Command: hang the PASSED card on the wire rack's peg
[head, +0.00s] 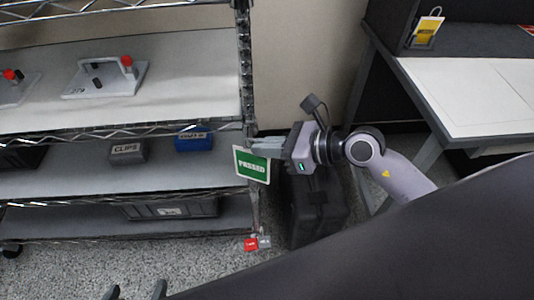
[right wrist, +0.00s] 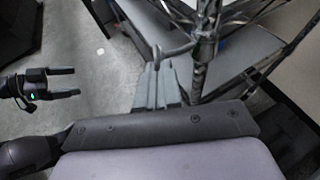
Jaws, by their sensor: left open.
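The green and white PASSED card (head: 252,168) hangs, slightly tilted, right under the fingertips of my right gripper (head: 262,147), beside the wire rack's front right post (head: 244,75). The right fingers are close together on its top edge. In the right wrist view the right gripper (right wrist: 160,85) points at a short rod with a rounded end, the peg (right wrist: 172,50), which juts from the post. Whether the card touches the peg is hidden. My left gripper (head: 136,291) is open and empty at the bottom edge; it also shows in the right wrist view (right wrist: 62,83).
The rack's shelves hold a grey fixture (head: 112,78), a CLIPS bin (head: 127,151), a blue bin (head: 194,141) and a dark case (head: 172,209). Red and grey tags (head: 257,243) hang low on the post. A black case (head: 316,210) stands behind.

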